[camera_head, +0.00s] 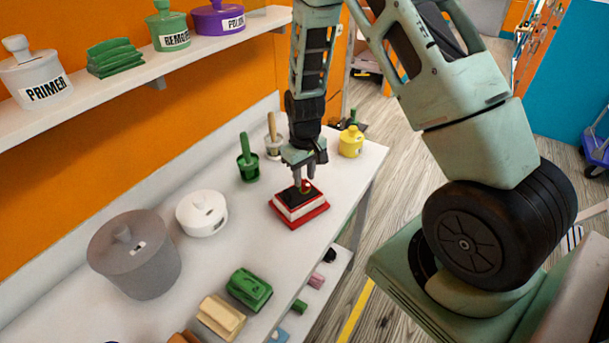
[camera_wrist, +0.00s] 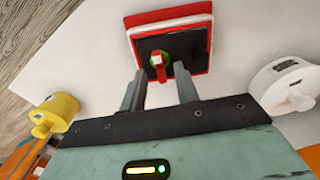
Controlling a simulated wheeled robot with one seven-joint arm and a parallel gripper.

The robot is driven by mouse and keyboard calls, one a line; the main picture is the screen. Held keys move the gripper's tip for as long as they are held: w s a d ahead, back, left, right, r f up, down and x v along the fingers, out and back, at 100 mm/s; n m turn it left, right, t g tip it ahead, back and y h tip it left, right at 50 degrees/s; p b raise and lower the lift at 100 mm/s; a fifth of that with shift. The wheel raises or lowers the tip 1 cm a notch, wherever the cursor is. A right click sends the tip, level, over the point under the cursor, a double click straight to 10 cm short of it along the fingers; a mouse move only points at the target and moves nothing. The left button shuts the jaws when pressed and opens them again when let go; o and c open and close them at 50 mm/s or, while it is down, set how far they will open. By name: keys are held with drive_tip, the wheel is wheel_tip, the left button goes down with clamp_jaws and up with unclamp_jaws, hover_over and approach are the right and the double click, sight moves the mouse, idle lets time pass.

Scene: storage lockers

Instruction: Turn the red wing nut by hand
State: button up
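The red wing nut (camera_wrist: 158,66) stands up from the black top of a red and white block (camera_wrist: 170,18) in the wrist view. A bit of green shows around its base. In the head view the block (camera_head: 299,207) sits on the white table, and the wing nut (camera_head: 306,186) is partly hidden by my fingers. My gripper (camera_wrist: 160,88) is open. Its two grey fingers are apart, one on each side of the wing nut in the picture. In the head view my gripper (camera_head: 304,181) points down over the block. I cannot tell whether a finger touches the nut.
A white lidded pot (camera_head: 202,213), a grey pot (camera_head: 135,255), a green holder (camera_head: 248,164) and a yellow pot (camera_head: 351,141) stand around the block on the white table. Green (camera_head: 249,289) and cream (camera_head: 221,317) blocks lie nearer. A shelf with labelled pots runs along the orange wall.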

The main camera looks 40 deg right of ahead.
drive_tip(key=shift+f, duration=0.7)
clamp_jaws()
drive_tip(key=shift+m, duration=0.5)
